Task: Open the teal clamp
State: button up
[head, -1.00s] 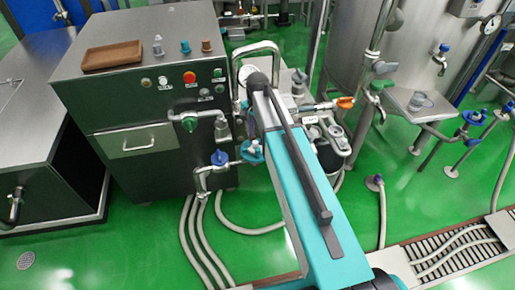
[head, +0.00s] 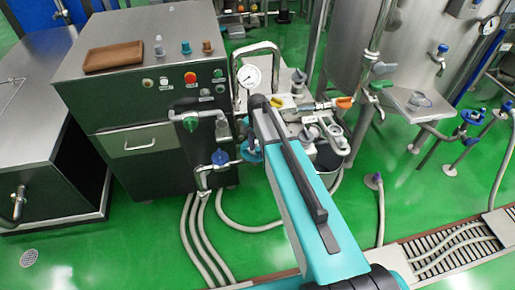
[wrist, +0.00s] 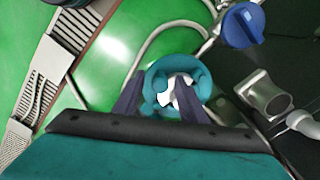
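The teal clamp (wrist: 205,82) is a ring with a pale part inside it, in the middle of the wrist view. In the head view the clamp (head: 250,152) shows at the left edge of my arm, partly covered by it. My gripper (wrist: 160,88) is seen in the wrist view as two dark fingers, spread apart, pointing at the near side of the clamp and overlapping its lower part. I cannot tell whether they touch it. In the head view my arm hides the fingers.
A steel control cabinet (head: 140,70) stands left. A pressure gauge (head: 248,76) and piping rise behind my arm. Hoses (head: 205,240) lie on the green floor near a drain grate (head: 450,255).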

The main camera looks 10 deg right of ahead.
grip_shut()
jog(key=shift+d, duration=0.2)
dwell(0.4)
